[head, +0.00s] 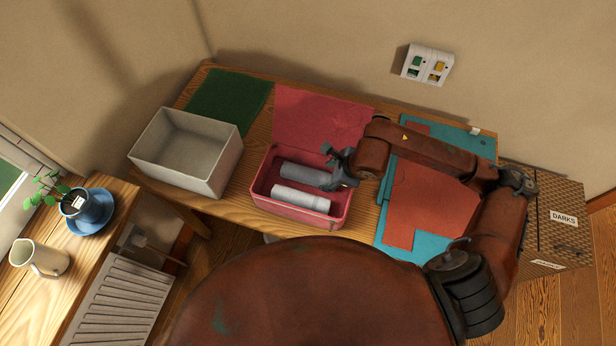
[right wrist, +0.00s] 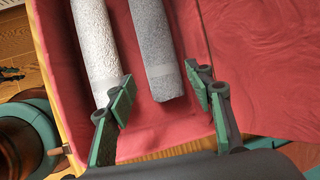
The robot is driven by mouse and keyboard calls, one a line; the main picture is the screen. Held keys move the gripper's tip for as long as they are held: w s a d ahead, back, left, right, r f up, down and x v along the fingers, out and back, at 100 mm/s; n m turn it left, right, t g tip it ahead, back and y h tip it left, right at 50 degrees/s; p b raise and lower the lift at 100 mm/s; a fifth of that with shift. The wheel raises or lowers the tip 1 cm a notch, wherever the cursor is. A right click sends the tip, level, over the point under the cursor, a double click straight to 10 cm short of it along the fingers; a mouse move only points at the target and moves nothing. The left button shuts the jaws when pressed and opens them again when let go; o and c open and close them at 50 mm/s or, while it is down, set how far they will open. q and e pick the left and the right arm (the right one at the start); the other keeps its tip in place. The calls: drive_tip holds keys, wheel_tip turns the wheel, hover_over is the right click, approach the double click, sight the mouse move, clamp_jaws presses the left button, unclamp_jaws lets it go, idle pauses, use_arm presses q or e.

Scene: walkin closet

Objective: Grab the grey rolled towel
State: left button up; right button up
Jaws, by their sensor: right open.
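The grey rolled towel (head: 306,174) lies in the pink-red box (head: 262,198) on the table, beside a white rolled towel (head: 300,198). In the right wrist view, the grey towel (right wrist: 158,50) has a lighter band near its end, and the white towel (right wrist: 97,50) lies to its left. My right gripper (head: 338,170) is at the right end of the grey towel. In the right wrist view, its open fingers (right wrist: 165,100) stand on either side of the grey towel's end. The left finger is close to the white towel. My left gripper is not in view.
The box's lid (head: 322,118) is open toward the wall. An empty white-grey bin (head: 220,170) stands left of the box. Teal and rust-coloured folded cloths (head: 425,205) lie to the right. A jug (head: 42,260) and blue pot (head: 90,208) stand at the left.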

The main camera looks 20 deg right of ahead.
sight(318, 176)
drive_tip(key=shift+w+a+f, duration=0.1)
drive_tip(key=shift+w+f, duration=0.05)
drive_tip(key=shift+f, duration=0.3)
drive_tip(key=x, duration=0.2)
drive_tip(key=shift+w+a+f, duration=0.15)
drive_tip(key=shift+w+a, duration=0.05)
drive_tip(key=x, duration=0.3)
drive_tip(key=shift+w+a+f, duration=0.1)
drive_tip(key=shift+w+a, duration=0.2)
drive_tip(key=shift+w, duration=0.05)
drive_tip(key=shift+w+f, duration=0.15)
drive_tip(key=shift+f, duration=0.2)
drive_tip(key=c, duration=0.8)
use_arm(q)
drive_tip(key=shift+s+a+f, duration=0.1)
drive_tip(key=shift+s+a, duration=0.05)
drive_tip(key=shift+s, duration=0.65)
use_arm(e)
drive_tip(key=shift+r, duration=0.15)
